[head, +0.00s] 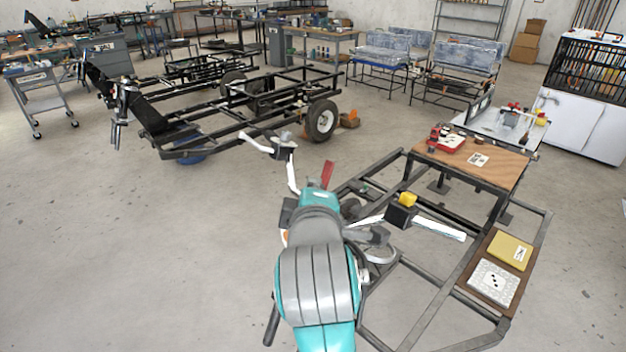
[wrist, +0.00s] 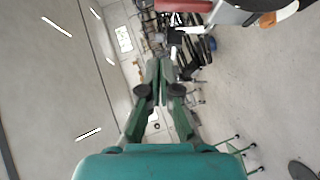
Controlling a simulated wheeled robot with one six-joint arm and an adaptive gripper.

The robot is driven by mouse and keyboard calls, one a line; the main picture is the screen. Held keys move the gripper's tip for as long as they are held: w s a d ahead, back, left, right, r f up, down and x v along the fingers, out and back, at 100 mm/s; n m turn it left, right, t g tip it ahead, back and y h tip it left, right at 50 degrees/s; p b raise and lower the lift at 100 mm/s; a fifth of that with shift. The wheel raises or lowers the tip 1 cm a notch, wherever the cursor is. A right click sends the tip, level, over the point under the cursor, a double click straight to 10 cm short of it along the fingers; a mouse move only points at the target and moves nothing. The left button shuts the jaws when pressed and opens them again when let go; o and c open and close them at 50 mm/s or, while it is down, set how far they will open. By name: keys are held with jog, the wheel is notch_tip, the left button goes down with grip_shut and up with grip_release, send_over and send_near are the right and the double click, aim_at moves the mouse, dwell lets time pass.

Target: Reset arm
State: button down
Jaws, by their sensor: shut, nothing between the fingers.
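My gripper (wrist: 160,66) shows in the wrist view. Its two dark green fingers come together at the tips and nothing shows between them. The teal wrist housing (wrist: 160,165) fills the bottom of that view. The fingers point out over the workshop, and I see no object touching them. I cannot make out my gripper in the head view.
A teal motorcycle with a grey seat (head: 316,285) stands close in front, beside a dark metal frame with a wooden board (head: 505,165). A black trailer-like frame (head: 215,125) stands further back. The floor (head: 120,250) at left is clear.

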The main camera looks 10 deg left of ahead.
jog(key=s+d+f+m, duration=0.2)
jog(key=s+d+f, duration=0.25)
jog(key=f, duration=0.45)
jog(key=s+d+f+m, duration=0.2)
jog(key=s+d+f, duration=0.25)
jog(key=f, duration=0.45)
jog(key=s+d+f+m, duration=0.2)
jog(key=s+d+f, duration=0.25)
jog(key=f, duration=0.35)
jog(key=s+d+f+m, duration=0.2)
jog(key=s+d+f, duration=0.15)
jog(key=s, duration=0.35)
jog(key=s+d+f+m, duration=0.3)
jog(key=s+d, duration=0.1)
jog(key=s, duration=0.4)
jog(key=s+d+r+m+h, duration=0.2)
jog(key=s+m, duration=0.4)
jog(key=s, duration=0.8)
jog(key=shift+s+d+r, duration=0.25)
jog(key=shift+s+d, duration=0.1)
jog(key=shift+d, duration=0.2)
